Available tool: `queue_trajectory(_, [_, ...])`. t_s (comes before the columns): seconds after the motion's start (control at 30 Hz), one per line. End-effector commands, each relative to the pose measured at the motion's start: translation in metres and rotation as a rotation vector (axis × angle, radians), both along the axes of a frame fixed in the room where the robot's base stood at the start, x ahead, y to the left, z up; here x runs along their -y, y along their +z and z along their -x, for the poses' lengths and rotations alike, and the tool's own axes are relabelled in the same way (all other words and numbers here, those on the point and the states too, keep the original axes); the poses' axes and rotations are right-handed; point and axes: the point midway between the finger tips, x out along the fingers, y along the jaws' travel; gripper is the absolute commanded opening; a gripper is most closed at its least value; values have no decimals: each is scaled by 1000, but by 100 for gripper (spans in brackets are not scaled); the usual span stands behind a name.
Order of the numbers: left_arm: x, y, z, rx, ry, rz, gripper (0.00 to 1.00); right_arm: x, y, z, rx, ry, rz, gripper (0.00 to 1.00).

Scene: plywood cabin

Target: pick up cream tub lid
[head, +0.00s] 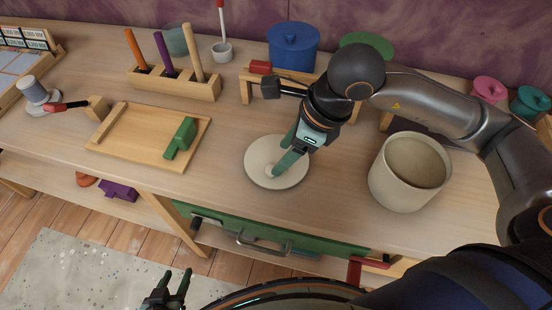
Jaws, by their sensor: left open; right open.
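The cream tub lid (258,152) is a round pale disc lying flat on the workbench, near the middle of the front edge. A small knob on its top is partly hidden by my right gripper (279,165). That gripper is open and points down at the knob, with its green fingers over the lid. I cannot tell whether the fingers touch the knob. The cream tub (398,182) stands upright and uncovered to the right of the lid. My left gripper (172,287) is open and empty, low in front of the bench above the floor.
A wooden tray (115,150) with a green block (181,137) lies left of the lid. A peg rack (175,82) and a blue pot (293,47) stand behind. A green drawer (225,226) with a metal handle is below the bench edge.

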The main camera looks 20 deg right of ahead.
Motion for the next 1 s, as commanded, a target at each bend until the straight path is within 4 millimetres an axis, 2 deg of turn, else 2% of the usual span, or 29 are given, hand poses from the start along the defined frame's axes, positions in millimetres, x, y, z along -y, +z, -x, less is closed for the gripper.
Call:
queue_trajectory(0.4, [-3,6,-2,12,5,-2,50,-18,-47,-5,-2,1,-2,64])
queue_trajectory(0.67, [-3,5,-2,9,6,-3,50,-19,-50,-6,0,1,-1,64])
queue_trajectory(1.0, [-4,4,-1,6,6,-4,50,-19,-49,-6,0,0,-1,28])
